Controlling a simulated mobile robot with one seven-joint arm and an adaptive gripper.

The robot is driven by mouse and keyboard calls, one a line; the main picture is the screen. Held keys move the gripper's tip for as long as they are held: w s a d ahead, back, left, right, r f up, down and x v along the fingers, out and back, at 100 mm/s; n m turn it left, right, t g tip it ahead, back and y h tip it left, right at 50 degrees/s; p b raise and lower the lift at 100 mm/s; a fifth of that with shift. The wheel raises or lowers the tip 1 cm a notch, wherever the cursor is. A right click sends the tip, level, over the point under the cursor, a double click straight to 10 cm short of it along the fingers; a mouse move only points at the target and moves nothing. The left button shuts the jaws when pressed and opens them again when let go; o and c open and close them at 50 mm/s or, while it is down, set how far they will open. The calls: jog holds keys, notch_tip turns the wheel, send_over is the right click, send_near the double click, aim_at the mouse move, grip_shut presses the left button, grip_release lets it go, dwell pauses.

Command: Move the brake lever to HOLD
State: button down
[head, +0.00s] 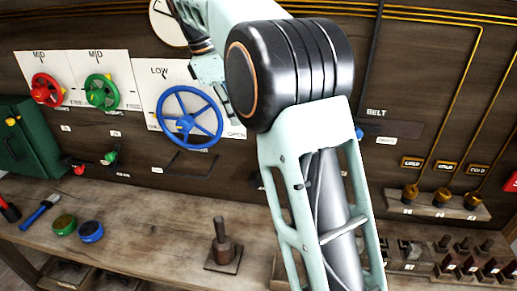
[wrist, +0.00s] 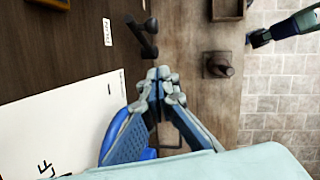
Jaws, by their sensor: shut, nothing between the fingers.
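I cannot pick out the brake lever or a HOLD mark for certain. In the wrist view, a black lever-like fitting with rounded ends (wrist: 147,36) stands on the dark wall panel, near a small label that is too small to read. It may be the brake lever. My gripper (wrist: 160,75) is shut and empty, its fingertips a little below that fitting in the picture and apart from it. In the head view, my arm covers the middle of the panel, where part of the wall hardware is hidden. A blue handwheel (head: 190,118) is left of the arm.
Red (head: 46,90) and green (head: 101,92) handwheels are at left. A BELT plate (head: 393,128) and several brass-based levers (head: 441,198) are at right. A dark post on a square base (head: 222,248) stands on the bench (head: 150,215). Open bench lies left of it.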

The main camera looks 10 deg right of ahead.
jog(key=d+x, duration=0.2)
jog(key=x, duration=1)
jog(key=shift+s+d, duration=0.25)
jog(key=shift+d, duration=0.2)
jog(key=shift+d, duration=0.1)
